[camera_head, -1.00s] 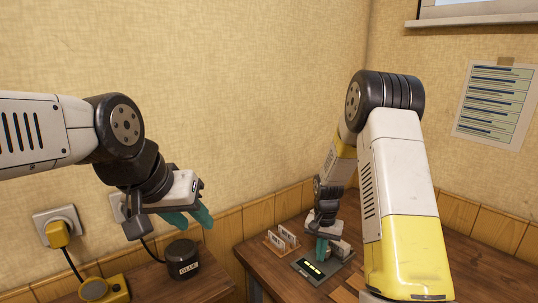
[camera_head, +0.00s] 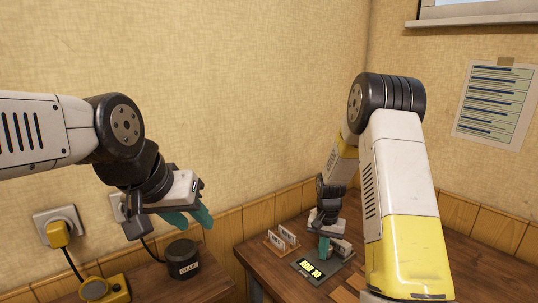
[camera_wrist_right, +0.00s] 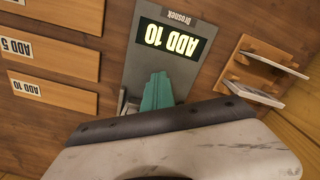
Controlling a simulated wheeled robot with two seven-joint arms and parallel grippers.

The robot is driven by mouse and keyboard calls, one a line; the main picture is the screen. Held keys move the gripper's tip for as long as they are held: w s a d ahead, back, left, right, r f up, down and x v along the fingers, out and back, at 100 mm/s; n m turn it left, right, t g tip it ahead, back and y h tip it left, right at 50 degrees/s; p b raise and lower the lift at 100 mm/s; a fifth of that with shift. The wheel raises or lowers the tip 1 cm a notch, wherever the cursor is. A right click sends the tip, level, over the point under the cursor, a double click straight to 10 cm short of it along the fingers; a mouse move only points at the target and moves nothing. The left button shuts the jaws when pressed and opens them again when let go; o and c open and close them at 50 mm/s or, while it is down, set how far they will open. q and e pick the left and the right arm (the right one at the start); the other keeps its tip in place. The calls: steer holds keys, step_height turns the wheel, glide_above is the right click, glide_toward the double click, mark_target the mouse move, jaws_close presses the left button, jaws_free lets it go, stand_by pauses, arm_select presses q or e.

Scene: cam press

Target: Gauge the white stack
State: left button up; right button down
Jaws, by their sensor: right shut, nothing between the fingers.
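The gauge (camera_head: 309,268) is a dark grey device on the right-hand table, with a lit yellow display reading "ADD 10". In the right wrist view the gauge (camera_wrist_right: 186,77) shows upside down, marked "Drosnek". My right gripper (camera_head: 324,254) is shut and empty. Its teal fingertips (camera_wrist_right: 158,78) are over the gauge, close to the display; I cannot tell whether they touch it. A pale block (camera_head: 342,247) is just right of the fingers, partly hidden; I cannot tell whether it is the white stack. My left gripper (camera_head: 195,217) hangs empty with fingers apart, over the left table.
A wooden rack with white cards (camera_head: 281,239) stands beside the gauge, also in the right wrist view (camera_wrist_right: 262,75). Wooden pieces labelled "ADD 5" (camera_wrist_right: 45,50) and "ADD 10" (camera_wrist_right: 55,97) lie across from it. A dark glue pot (camera_head: 184,260) and yellow device (camera_head: 103,290) occupy the left table.

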steer(key=shift+s+a, duration=0.35)
steer(key=shift+a, duration=0.2)
step_height(320, 180, up, 8)
stand_by(1.0)
